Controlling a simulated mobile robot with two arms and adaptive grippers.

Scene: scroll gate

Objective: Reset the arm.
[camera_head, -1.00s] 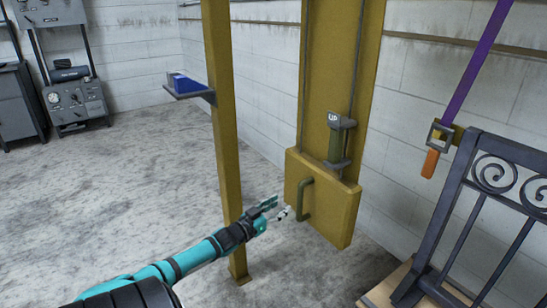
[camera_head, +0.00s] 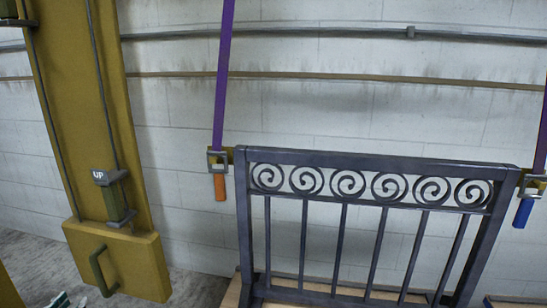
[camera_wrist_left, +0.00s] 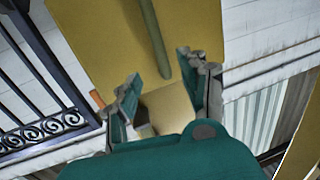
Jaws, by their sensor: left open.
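My left gripper (camera_wrist_left: 160,88) is open and empty in the left wrist view, its two fingers spread apart. Ahead of it are a yellow panel (camera_wrist_left: 95,25) and a green bar (camera_wrist_left: 154,35), which is not between the fingertips as far as I can tell. In the head view only a small bit of my left gripper (camera_head: 62,300) shows at the bottom left edge, below the yellow box (camera_head: 140,265) with its green handle (camera_head: 98,272). My right gripper is in neither view.
A dark scroll gate (camera_head: 345,158) stands before the white wall on a wooden base (camera_head: 232,292). A purple strap (camera_head: 223,75) with an orange end (camera_head: 220,187) hangs at its left, a blue-ended one (camera_head: 522,212) at its right. A lever marked UP (camera_head: 115,195) sits above the yellow box.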

